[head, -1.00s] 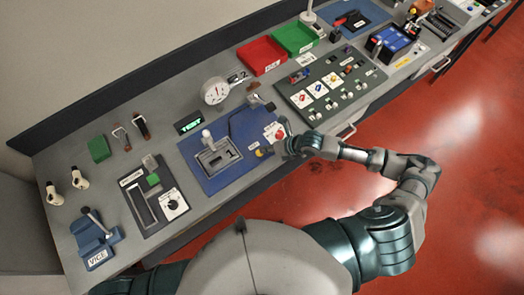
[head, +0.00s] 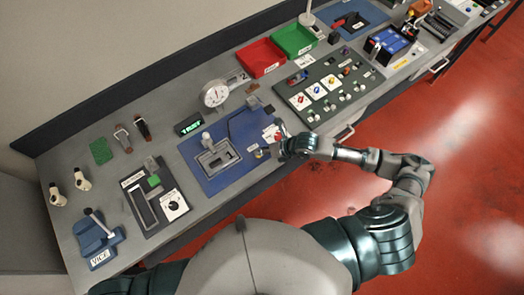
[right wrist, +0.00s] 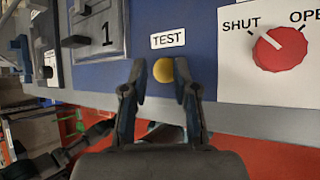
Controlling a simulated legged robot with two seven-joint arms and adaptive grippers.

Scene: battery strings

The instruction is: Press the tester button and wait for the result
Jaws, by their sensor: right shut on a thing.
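The yellow tester button (right wrist: 163,70) sits under a "TEST" label (right wrist: 168,39) on the blue tester board (head: 207,182). In the right wrist view my right gripper (right wrist: 160,80) has its two fingers on either side of the button, shut on it. In the head view the right gripper (head: 281,146) is at the board's right front edge, beside the yellow button (head: 258,154). A small display (head: 188,125) behind the board shows green text, too small to read surely. My left gripper is not in view.
A red SHUT/OPEN knob (right wrist: 280,48) on a white plate is right of the button. A round dial gauge (head: 215,95) stands behind the board. A panel with coloured cards (head: 314,90) lies to the right, and a blue vice (head: 93,235) at the left.

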